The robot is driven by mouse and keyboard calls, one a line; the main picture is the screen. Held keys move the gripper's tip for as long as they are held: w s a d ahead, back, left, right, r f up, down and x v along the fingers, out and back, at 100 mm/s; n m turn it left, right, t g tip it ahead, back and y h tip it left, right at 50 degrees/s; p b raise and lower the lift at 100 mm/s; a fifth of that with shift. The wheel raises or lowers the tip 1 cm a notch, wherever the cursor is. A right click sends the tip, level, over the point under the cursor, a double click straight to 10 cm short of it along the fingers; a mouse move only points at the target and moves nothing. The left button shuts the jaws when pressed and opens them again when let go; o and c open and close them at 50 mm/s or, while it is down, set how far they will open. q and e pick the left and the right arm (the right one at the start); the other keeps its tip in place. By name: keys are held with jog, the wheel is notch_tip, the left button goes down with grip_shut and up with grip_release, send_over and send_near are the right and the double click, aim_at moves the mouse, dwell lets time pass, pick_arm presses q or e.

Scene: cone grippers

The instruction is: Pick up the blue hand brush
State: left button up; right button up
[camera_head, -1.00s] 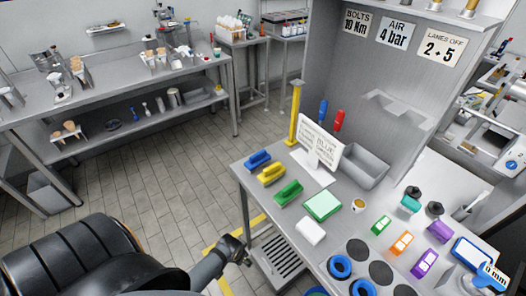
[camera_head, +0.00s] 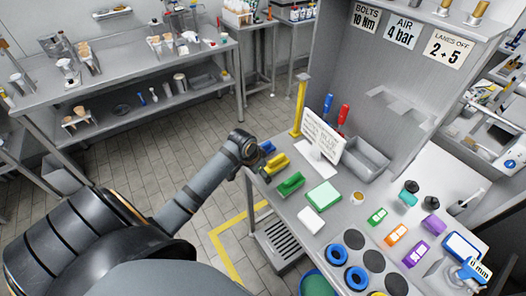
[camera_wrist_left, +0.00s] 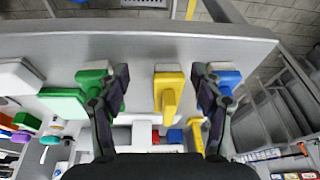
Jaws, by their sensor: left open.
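The blue hand brush (camera_head: 267,147) lies at the left edge of the grey bench, partly hidden behind my left wrist in the head view. It also shows in the left wrist view (camera_wrist_left: 230,78), partly behind the right-hand finger. My left gripper (camera_wrist_left: 162,78) is open and empty, above the row of brushes. The yellow brush (camera_wrist_left: 169,92) appears between its fingers, and the green brush (camera_wrist_left: 93,78) appears partly behind the left-hand finger. The yellow brush (camera_head: 277,163) and green brush (camera_head: 291,184) also show in the head view. My right gripper is not in view.
A white sign (camera_head: 323,137) and a yellow post (camera_head: 299,110) stand behind the brushes. A green block (camera_head: 323,195) and a white block (camera_head: 311,221) lie nearer. A grey bin (camera_head: 364,158) stands at the back. The floor left of the bench is open.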

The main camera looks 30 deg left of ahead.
pick_arm(q)
send_near(263, 145)
jog(key=shift+a+f+t+h, duration=0.15)
jog(key=shift+f+h, duration=0.05)
jog(key=shift+f, duration=0.4)
jog(key=shift+a+f+t+h, duration=0.15)
jog(key=shift+f+h, duration=0.05)
jog(key=shift+f, duration=0.4)
jog(key=p+x, duration=0.1)
jog(key=x, duration=0.4)
jog(key=shift+w+d+f, duration=0.1)
jog(key=shift+f, duration=0.05)
jog(key=p+x, duration=0.1)
jog(key=x, duration=0.3)
jog(key=shift+f+p, duration=0.4)
jog(key=shift+f, duration=0.3)
jog(key=c, duration=1.3)
jog(key=shift+r, duration=0.15)
